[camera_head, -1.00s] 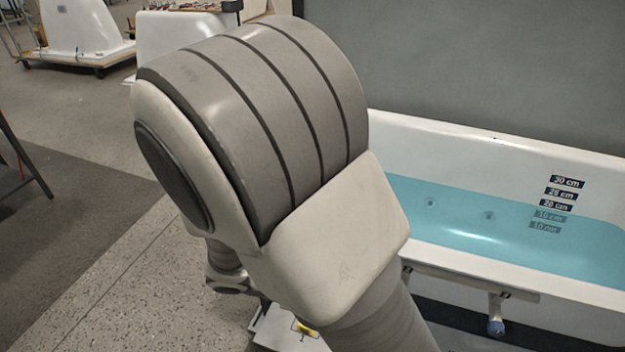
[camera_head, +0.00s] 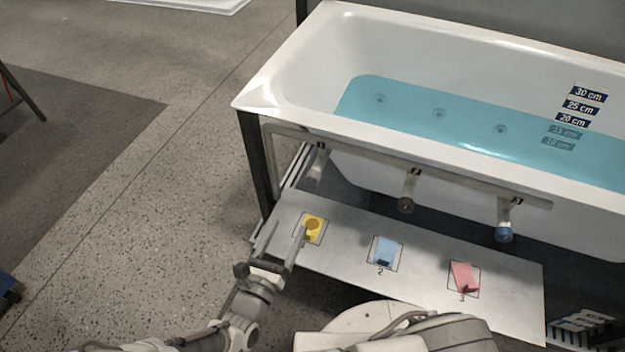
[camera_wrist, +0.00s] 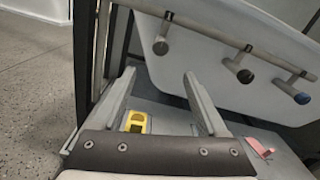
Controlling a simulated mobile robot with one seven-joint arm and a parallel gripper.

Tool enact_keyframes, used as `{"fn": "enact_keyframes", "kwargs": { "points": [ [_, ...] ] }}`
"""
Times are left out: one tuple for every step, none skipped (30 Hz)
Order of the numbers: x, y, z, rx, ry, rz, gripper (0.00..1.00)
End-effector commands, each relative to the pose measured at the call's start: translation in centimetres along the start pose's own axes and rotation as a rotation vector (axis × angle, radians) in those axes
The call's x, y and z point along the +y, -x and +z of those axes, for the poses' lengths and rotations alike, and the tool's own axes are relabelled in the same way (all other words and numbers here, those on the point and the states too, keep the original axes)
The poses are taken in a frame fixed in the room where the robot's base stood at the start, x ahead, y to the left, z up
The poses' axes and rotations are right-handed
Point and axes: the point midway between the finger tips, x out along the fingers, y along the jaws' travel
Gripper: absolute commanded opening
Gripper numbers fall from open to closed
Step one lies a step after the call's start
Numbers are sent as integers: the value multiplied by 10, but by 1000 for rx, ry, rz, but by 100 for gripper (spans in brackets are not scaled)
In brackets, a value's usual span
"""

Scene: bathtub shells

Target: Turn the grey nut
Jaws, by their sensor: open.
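Three short fittings with round end nuts hang from a rail along the front of the tub. The left nut (camera_head: 314,178) looks pale grey-beige, the middle nut (camera_head: 407,205) darker grey-brown, and the right nut (camera_head: 504,235) blue. Which of the first two is the grey nut is hard to tell. The wrist view shows the left nut (camera_wrist: 160,47), middle nut (camera_wrist: 245,76) and right nut (camera_wrist: 301,98). My gripper (camera_head: 287,230) is open and empty, below and left of the left nut in the head view. In the wrist view my gripper (camera_wrist: 159,76) points toward the left nut, apart from it.
A pale shelf (camera_head: 345,268) below the rail holds a yellow piece (camera_head: 313,227), a blue piece (camera_head: 385,250) and a red piece (camera_head: 464,276) on marked squares. The water-filled tub (camera_head: 300,85) rises behind. A dark post (camera_head: 257,160) stands at its left corner. Floor is open at left.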

Motion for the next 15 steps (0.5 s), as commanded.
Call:
{"fn": "enact_keyframes", "kwargs": {
  "points": [
    [0,-5,-1,-2,1,-1,76],
    [0,-9,-1,-1,0,-3,76],
    [-1,-15,-1,-1,0,-4,76],
    [-1,-20,-1,-2,0,-4,76],
    [-1,-26,-2,-1,0,-5,76],
    [-1,-34,-2,-1,1,-5,76],
    [-1,-41,-2,-1,1,-6,76],
    [-1,-48,-2,-1,0,-6,76],
    [-2,-56,-2,-1,0,-7,76],
    [-1,-63,-2,0,0,-6,76],
    [-1,-70,-3,0,0,-7,76],
    [-2,-79,-3,0,-1,-7,76],
    [-2,-85,-3,0,-1,-8,76],
    [-2,-92,-3,-1,0,-7,76],
    [-2,-101,-3,0,0,-7,76]
  ]
}}
